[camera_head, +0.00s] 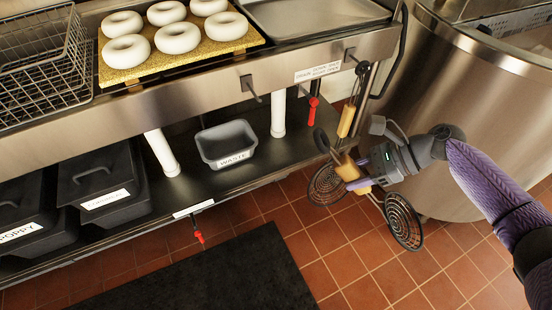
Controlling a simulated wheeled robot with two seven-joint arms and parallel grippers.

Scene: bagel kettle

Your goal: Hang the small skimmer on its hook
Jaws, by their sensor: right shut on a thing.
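My right gripper (358,174) is shut on the wooden handle of a skimmer, in front of the counter's right end. The round dark mesh head (403,221) of this held skimmer points down and right, and a dark loop shows at the handle's upper left end. Another skimmer with a wooden handle (346,118) hangs at the counter's right end; its mesh head (325,186) is just left of my gripper, partly covered. A bare hook (252,90) sticks out of the counter's front edge to the left. My left gripper is out of view.
A large steel kettle (455,95) stands at the right. Red-handled valves (313,106) are below the counter. A grey waste bin (228,143) stands on the lower shelf. Bagels lie on a board (192,56) on the counter. A black mat (215,280) lies on the tiled floor.

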